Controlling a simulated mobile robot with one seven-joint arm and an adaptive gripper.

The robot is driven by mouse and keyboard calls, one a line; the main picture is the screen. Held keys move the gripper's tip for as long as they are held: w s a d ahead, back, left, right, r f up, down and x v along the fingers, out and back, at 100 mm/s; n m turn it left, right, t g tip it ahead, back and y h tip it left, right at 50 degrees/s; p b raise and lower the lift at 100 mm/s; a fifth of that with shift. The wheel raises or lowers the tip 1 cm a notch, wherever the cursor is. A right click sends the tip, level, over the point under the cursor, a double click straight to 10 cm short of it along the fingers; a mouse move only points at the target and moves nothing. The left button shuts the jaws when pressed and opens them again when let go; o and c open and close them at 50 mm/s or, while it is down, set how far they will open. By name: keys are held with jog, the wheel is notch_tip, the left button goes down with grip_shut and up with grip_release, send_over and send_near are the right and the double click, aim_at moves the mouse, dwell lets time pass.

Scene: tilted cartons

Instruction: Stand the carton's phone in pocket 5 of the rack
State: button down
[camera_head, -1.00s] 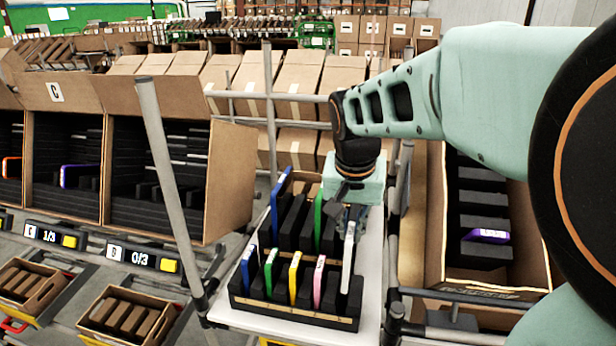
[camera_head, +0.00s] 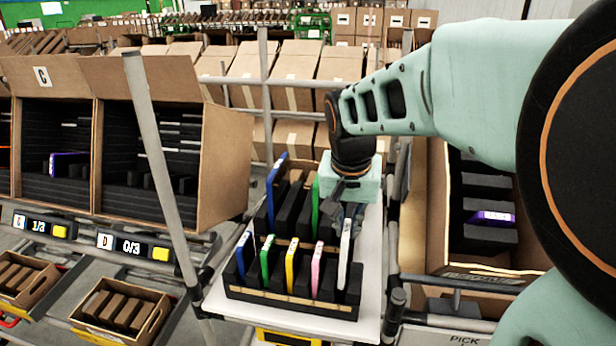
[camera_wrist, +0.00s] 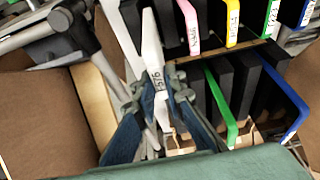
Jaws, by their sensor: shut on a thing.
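The rack (camera_head: 290,303) is a black slotted block with wooden strips on a white shelf. My gripper (camera_head: 348,208) is above its right end, shut on a white phone (camera_head: 345,243). The phone is nearly upright at the right end of the front row, right of the pink phone (camera_head: 316,268); its lower end is at the slot, but I cannot tell if it is fully seated. In the wrist view the white phone (camera_wrist: 152,45), with a printed label, lies between the fingers of my gripper (camera_wrist: 157,100). The carton (camera_head: 437,215) at right holds a purple-edged phone (camera_head: 492,217).
Blue (camera_head: 243,254), green (camera_head: 266,260) and yellow (camera_head: 291,264) phones fill the front row's left side. Taller blue (camera_head: 273,185) and green (camera_head: 315,205) ones stand behind. Grey posts (camera_head: 160,165) flank the shelf. Open cartons (camera_head: 228,165) stand at left.

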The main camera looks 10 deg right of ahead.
jog(key=shift+f+b, duration=2.35)
jog(key=shift+f, duration=1)
jog(key=shift+f, duration=0.3)
jog(key=c, duration=1.9)
grip_release()
